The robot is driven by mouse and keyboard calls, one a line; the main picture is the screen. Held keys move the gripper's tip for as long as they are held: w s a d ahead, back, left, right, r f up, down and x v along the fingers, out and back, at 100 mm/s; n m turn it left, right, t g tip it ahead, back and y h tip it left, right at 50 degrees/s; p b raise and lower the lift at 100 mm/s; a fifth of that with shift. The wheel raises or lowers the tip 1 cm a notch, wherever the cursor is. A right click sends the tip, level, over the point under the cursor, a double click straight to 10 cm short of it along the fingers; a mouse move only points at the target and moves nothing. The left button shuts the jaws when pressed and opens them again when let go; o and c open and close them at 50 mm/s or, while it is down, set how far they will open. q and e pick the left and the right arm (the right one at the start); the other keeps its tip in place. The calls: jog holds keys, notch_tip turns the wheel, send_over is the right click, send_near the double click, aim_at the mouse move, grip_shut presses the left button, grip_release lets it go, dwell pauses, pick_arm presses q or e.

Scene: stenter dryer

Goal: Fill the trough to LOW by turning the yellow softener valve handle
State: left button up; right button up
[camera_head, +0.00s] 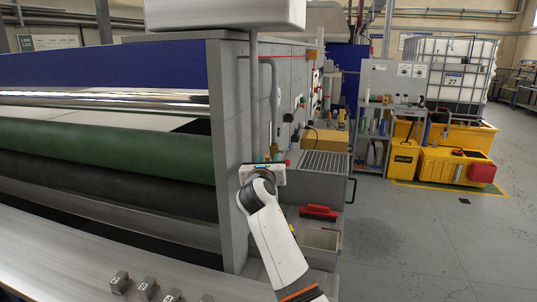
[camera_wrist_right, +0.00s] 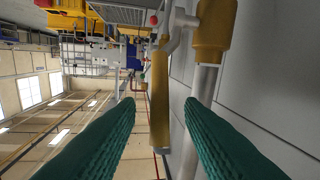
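The yellow valve handle (camera_wrist_right: 160,95) is a long bar in the right wrist view. It joins a yellow valve body (camera_wrist_right: 213,35) on a grey pipe (camera_wrist_right: 203,90) along a grey wall. My right gripper (camera_head: 262,166) is beside the end panel of the machine in the head view. In the wrist view its green fingers are open, one on each side of the handle's line; contact cannot be told. In the head view the gripper and arm hide the handle. I cannot make out the trough or its LOW mark. My left gripper is not in view.
The machine with a green roller (camera_head: 130,155) fills the left side. A red-handled brush (camera_head: 318,212) and a grated grey bench (camera_head: 326,162) stand right of my arm. Yellow containers (camera_head: 450,165) and a white caged tank (camera_head: 450,72) are farther back. The right floor is mostly clear.

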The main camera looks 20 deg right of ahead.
jog(key=shift+x, duration=1.45)
grip_shut()
